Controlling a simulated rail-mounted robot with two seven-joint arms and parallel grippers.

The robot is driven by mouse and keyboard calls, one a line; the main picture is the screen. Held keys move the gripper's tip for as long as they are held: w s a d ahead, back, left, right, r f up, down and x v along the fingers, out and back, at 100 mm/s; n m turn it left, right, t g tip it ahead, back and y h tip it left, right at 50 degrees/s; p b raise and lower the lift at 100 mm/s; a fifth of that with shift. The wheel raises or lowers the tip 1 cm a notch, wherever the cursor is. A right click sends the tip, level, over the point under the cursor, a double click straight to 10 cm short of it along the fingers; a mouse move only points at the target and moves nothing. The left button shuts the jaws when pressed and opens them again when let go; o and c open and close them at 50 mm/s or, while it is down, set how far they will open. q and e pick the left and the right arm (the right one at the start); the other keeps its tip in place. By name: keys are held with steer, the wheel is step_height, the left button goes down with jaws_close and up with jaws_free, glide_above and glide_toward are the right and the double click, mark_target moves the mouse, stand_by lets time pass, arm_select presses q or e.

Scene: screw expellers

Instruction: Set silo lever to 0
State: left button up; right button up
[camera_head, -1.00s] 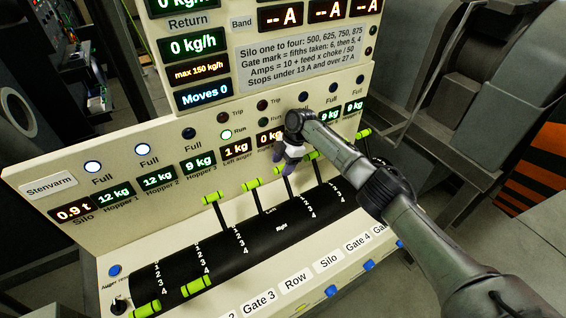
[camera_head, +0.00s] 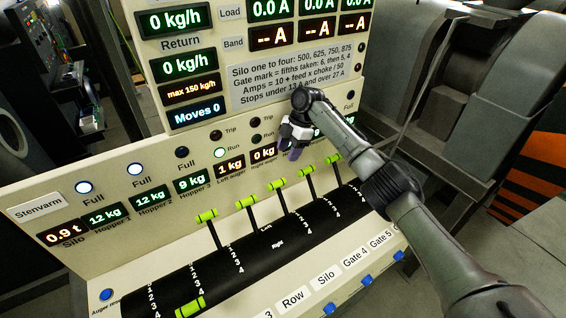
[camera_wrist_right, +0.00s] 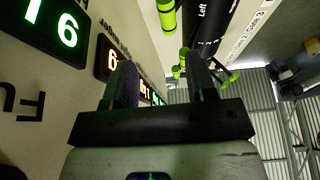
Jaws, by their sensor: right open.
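The silo lever, with a bright green handle (camera_head: 277,185), stands in the row of levers on the black curved cover, in line with the label "Silo" (camera_head: 326,276). Its handle is at the upper end of its slot; the exact mark is too small to read. My right gripper (camera_head: 295,148) is above and behind this handle, close to the display panel, apart from it and empty. In the right wrist view the open fingers (camera_wrist_right: 157,60) point along the lever row. A green handle (camera_wrist_right: 167,16) lies ahead of them; I cannot tell which lever it is.
Similar green handles stand on both sides: one to the left (camera_head: 245,201), one to the right (camera_head: 307,171). The upright panel with displays (camera_head: 229,167) is close behind the gripper. Blue buttons (camera_head: 330,309) line the front edge. My right forearm crosses above the right levers.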

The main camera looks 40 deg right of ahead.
steer(key=shift+v, duration=1)
steer(key=shift+d, duration=0.15)
